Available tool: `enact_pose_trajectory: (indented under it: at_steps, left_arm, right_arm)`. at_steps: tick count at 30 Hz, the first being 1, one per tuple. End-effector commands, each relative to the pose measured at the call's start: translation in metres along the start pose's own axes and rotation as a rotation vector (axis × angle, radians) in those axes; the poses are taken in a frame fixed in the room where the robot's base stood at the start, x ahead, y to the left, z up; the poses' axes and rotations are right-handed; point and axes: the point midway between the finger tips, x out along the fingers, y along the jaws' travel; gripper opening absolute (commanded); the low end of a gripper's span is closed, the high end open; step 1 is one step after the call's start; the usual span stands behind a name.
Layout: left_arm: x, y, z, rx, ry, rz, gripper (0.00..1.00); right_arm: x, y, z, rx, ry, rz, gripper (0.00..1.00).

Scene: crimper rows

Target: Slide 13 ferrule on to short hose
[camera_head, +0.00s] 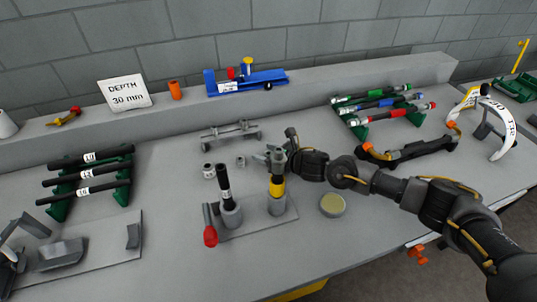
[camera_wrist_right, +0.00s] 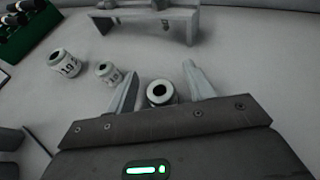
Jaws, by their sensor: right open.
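My right gripper (camera_head: 268,156) is open, low over the bench behind the hose fixture. In the right wrist view its two fingers (camera_wrist_right: 158,88) stand either side of a small pale ferrule (camera_wrist_right: 160,94), with gaps showing. That ferrule's label is not visible. A ferrule marked 19 (camera_wrist_right: 66,64) and a smaller ferrule (camera_wrist_right: 107,73) with an unclear number stand to the left. In the head view a black hose with a white label (camera_head: 224,178) stands upright in a grey holder. A dark upright piece with a yellow band (camera_head: 277,187) stands beside it. My left gripper (camera_head: 12,248) is partly cut off at the left edge.
A small grey rack (camera_head: 230,132) stands behind the ferrules. A red-handled lever (camera_head: 210,236) is at the fixture's left. A round tin (camera_head: 332,205) lies to the right, near my arm. Labelled black hoses (camera_head: 90,175) rest on green racks at left.

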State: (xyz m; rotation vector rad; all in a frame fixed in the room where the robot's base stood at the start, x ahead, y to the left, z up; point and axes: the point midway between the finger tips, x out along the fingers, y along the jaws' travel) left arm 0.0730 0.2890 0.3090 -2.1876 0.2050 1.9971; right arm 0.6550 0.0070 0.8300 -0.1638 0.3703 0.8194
Motion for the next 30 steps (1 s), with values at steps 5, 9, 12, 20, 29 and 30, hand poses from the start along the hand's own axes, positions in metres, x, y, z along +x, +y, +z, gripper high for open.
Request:
enact_pose_trajectory:
  at_steps: [5,9,12,20,29,30]
  left_arm:
    - [-0.001,0.0039,-0.0005,-0.001,0.001,0.005,0.36]
    - [-0.0007,0.0068,-0.0012,-0.003,0.002,0.008,0.36]
    - [-0.0007,0.0086,-0.0016,-0.003,0.002,0.01,0.36]
    - [-0.0008,0.0089,-0.0024,-0.003,0.004,0.01,0.36]
    - [-0.0008,0.003,-0.001,-0.001,0.003,0.004,0.36]
    - [-0.0004,0.0015,-0.0006,0.0,0.003,0.002,0.36]
  right_arm:
    - [0.0097,0.0001,-0.0005,0.0,0.0,0.0,0.53]
    - [0.0097,0.0,-0.0007,0.0,0.0,0.0,0.53]
    - [0.0096,0.0,-0.0007,0.0,0.0,0.0,0.46]
    - [0.0094,-0.0001,-0.0007,0.0,0.0,0.0,0.12]
    - [0.0089,-0.0002,0.0009,0.0,-0.001,0.0,0.04]
    - [0.0081,-0.0002,0.0031,0.0,-0.001,0.0,0.04]
